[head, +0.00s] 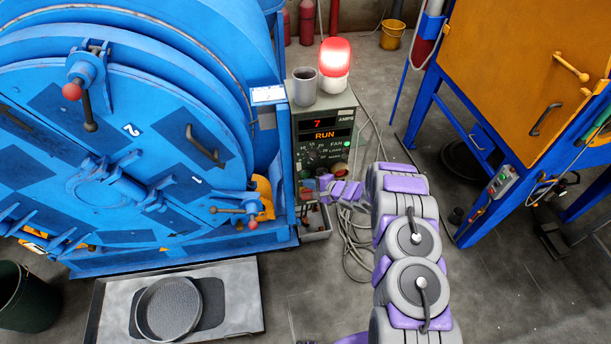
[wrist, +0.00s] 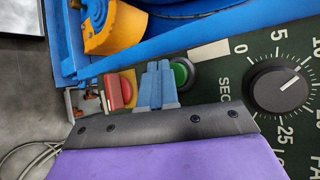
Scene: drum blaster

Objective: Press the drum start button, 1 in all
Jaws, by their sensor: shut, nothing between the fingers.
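The drum (head: 100,150) is a large blue machine at the left of the head view. Its control panel (head: 316,128) stands beside it and reads "7 AMPS" and "RUN". In the wrist view a round green button (wrist: 183,72) sits right of my fingers and a red button (wrist: 118,90) sits left of them. The green button is partly covered by my gripper (wrist: 157,67). My gripper is shut and empty, with its fingertips at the panel beside the green button; I cannot tell whether they touch. In the head view my gripper (head: 322,184) is at the panel's lower part.
A lit red beacon (head: 335,62) and a grey cup (head: 304,86) stand on the panel box. A dial (wrist: 280,88) is right of the buttons. An orange cabinet (head: 530,75) on a blue frame stands at right. Cables (head: 352,245) lie on the floor.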

